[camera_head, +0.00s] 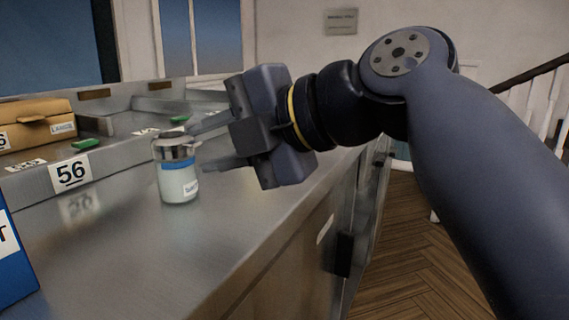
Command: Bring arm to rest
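My gripper (206,144) is at the middle of the view, on my arm reaching in from the right. Its two fingers point left and stand apart, with a gap between them. A glass shaker jar (179,187) with a metal lid and a blue-and-white label stands upright on the steel counter (150,260). The jar is just left of the fingertips, and the upper finger overlaps its lid in the picture. I cannot tell whether the fingers touch the jar.
A raised steel ledge with a "56" label (70,172) runs along the back left. A cardboard box (36,122) and green pieces (86,143) lie there. A blue box (12,262) stands at the left edge. Wooden floor (415,255) and a stair railing (530,76) are at the right.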

